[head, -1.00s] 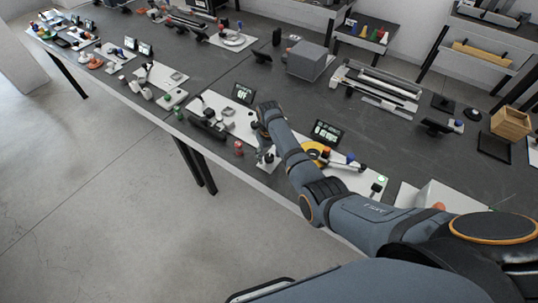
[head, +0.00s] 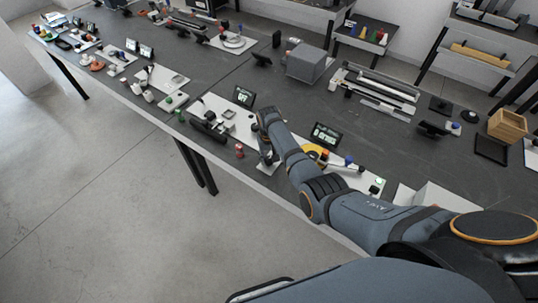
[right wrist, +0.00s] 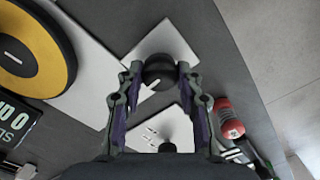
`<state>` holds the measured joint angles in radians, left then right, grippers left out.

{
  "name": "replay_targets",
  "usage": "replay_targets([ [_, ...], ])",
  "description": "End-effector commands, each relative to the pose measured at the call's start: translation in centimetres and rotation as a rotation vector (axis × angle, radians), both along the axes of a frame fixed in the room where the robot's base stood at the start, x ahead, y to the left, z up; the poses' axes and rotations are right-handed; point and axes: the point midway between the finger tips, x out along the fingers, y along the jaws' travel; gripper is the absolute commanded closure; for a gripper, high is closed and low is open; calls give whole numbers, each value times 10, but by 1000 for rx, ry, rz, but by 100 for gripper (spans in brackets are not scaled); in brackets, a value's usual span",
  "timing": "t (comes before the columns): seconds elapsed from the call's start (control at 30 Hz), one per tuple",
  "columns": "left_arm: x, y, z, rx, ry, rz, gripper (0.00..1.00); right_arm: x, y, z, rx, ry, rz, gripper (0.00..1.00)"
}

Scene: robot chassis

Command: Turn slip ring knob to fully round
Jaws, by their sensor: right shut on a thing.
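My right gripper (right wrist: 160,72) has its two fingers on either side of a round black knob (right wrist: 158,76) in the right wrist view and is shut on it. The knob has a white pointer mark on its top, slanting toward the lower left. It stands over a white plate (right wrist: 160,38). In the head view my right gripper (head: 266,154) points down at the table's front edge, and its fingers and wrist mostly hide the knob. My left gripper is in neither current view.
A yellow and black disc (right wrist: 32,50) and a lit display (right wrist: 14,122) lie to the left in the right wrist view. A red cylinder (right wrist: 228,118) stands close to the right finger. In the head view the display (head: 325,134) stands behind my arm.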

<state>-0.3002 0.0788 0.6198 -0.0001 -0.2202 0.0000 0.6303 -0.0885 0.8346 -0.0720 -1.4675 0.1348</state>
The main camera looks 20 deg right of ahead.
Motion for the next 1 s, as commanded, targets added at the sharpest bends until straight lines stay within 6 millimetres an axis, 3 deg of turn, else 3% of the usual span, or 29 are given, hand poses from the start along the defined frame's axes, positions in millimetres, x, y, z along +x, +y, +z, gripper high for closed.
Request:
replay_targets([
  [0.37,1,0,4,0,-1,0,100,1,0,1,0,-2,-66,95],
  [0.4,1,0,4,0,-1,0,100,1,0,1,0,-2,-65,58],
  [0.53,1,0,4,0,-1,0,100,1,0,0,0,-2,-65,41],
  [0.87,0,4,4,5,0,-1,100,1,0,3,0,-2,-63,41],
  [1.0,0,3,4,3,0,-1,100,2,0,24,1,-5,-64,41],
])
